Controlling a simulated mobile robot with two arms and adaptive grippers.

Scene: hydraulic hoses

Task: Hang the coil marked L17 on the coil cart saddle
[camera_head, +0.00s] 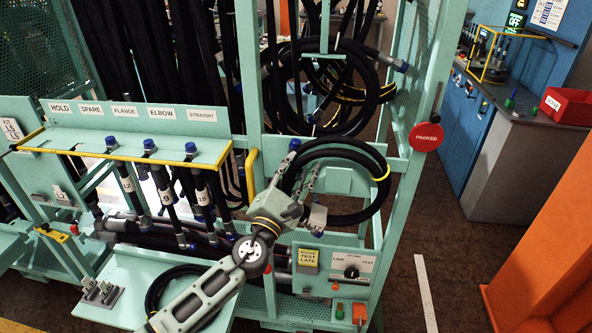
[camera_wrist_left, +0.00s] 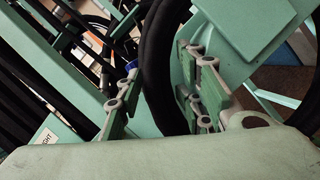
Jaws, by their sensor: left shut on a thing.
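My left gripper (camera_head: 304,176) is shut on a black hose coil (camera_head: 381,165) with a yellow band at its right side. The coil is upright in front of the teal cart frame (camera_head: 412,160). No L17 mark is readable on it. In the left wrist view the coil's black hose (camera_wrist_left: 163,70) passes between the fingers (camera_wrist_left: 160,95). Above and behind, other black coils (camera_head: 377,88) hang near a teal crosspiece (camera_head: 325,56), which looks like a saddle. The held coil is below that crosspiece. My right gripper is not in view.
A hose rack (camera_head: 130,135) labelled HOLD, SPARE, FLANGE, ELBOW and STRAIGHT stands left, with a yellow-edged shelf. A red PARKED disc (camera_head: 426,137) is on the cart post. A control panel (camera_head: 335,265) is below the coil. A red bin (camera_head: 567,106) sits on the right bench.

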